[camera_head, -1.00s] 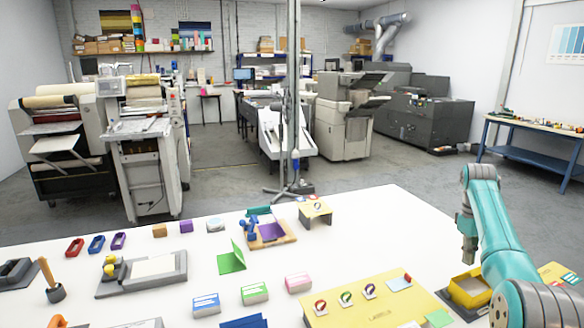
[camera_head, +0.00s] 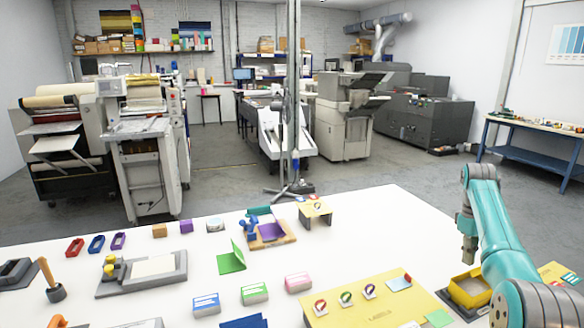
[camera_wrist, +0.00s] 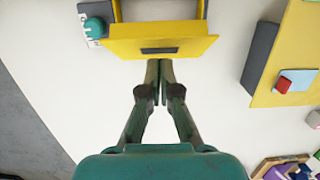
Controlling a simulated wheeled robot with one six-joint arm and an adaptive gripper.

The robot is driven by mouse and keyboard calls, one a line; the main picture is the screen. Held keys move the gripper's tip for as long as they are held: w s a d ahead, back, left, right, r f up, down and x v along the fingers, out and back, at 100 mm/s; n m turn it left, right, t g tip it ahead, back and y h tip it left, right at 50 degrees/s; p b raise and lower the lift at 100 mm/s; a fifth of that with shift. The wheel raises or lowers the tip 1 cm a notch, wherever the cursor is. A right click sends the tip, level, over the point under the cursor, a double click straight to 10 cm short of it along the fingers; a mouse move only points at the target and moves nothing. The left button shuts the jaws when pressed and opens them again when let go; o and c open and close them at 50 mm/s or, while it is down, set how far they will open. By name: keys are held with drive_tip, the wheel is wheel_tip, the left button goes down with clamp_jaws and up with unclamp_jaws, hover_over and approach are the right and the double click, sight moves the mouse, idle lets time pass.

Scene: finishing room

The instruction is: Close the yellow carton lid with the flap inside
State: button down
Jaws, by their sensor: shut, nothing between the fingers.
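The yellow carton (camera_head: 456,296) stands on the white table at the right, partly hidden by my arm in the head view. Its top looks open there, with a pale inside showing. In the wrist view a yellow carton panel (camera_wrist: 186,44) with a dark slot lies across the top, and yellow side walls run up out of the picture beyond it. My gripper (camera_wrist: 159,77) is shut and empty, its fingertips close to the near edge of this panel. I cannot tell whether they touch it. In the head view my gripper (camera_head: 468,252) points down behind the carton.
A yellow labels board (camera_head: 375,312) with several round pieces lies left of the carton. In the wrist view a teal ball (camera_wrist: 95,27) on a small pale and dark piece sits left of the panel. White table is bare on both sides of my fingers.

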drive_tip(key=shift+s+f, duration=0.1)
idle(0.3)
drive_tip(key=shift+s+d+f, duration=0.3)
drive_tip(key=shift+s+f, duration=0.15)
drive_tip(key=shift+s, duration=0.25)
drive_tip(key=shift+f, duration=0.1)
idle(0.5)
drive_tip(key=shift+s+d+f, duration=0.15)
drive_tip(key=shift+s+f, duration=0.1)
drive_tip(key=shift+f, duration=0.95)
idle(0.8)
drive_tip(key=shift+s, duration=0.1)
